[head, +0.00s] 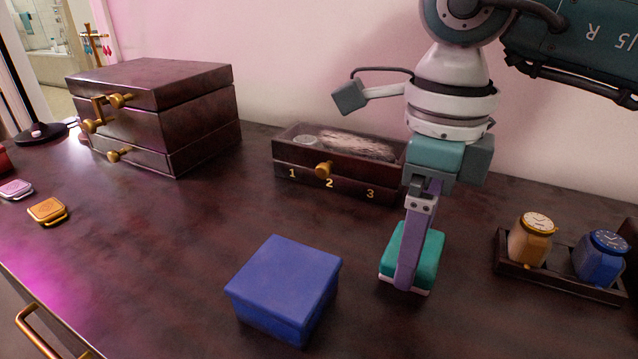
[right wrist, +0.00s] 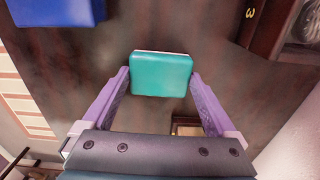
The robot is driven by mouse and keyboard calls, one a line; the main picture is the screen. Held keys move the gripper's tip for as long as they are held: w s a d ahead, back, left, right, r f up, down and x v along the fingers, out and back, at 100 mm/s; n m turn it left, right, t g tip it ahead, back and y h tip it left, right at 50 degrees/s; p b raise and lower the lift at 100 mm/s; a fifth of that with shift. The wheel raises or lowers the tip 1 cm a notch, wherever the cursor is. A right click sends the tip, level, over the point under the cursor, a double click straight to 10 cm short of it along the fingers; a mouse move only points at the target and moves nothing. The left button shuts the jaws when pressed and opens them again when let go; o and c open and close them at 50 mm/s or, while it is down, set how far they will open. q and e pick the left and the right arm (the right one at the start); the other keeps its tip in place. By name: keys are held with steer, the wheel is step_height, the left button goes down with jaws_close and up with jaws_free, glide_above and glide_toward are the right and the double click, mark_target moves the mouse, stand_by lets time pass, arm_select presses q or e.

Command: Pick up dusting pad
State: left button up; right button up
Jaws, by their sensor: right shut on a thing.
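The dusting pad, a teal block with a pale base (head: 430,258), is at the right of the blue box in the head view. It also shows between the fingers in the right wrist view (right wrist: 162,75). My right gripper (head: 410,280) points down with its purple fingers on either side of the pad, shut on it. In the right wrist view the right gripper's fingertips (right wrist: 160,76) meet the pad's two sides. The pad is at or close to the dresser top; I cannot tell whether it touches. My left gripper is not in view.
A blue lidded box (head: 285,285) stands left of the pad. A dark jewellery chest (head: 200,125) stands back left.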

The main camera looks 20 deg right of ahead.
step_height(320, 180, up, 20)
steer(key=p, duration=0.4)
steer(key=o, duration=0.8)
steer(key=shift+f, duration=0.1)
steer(key=c, duration=0.6)
steer(key=shift+c, duration=0.2)
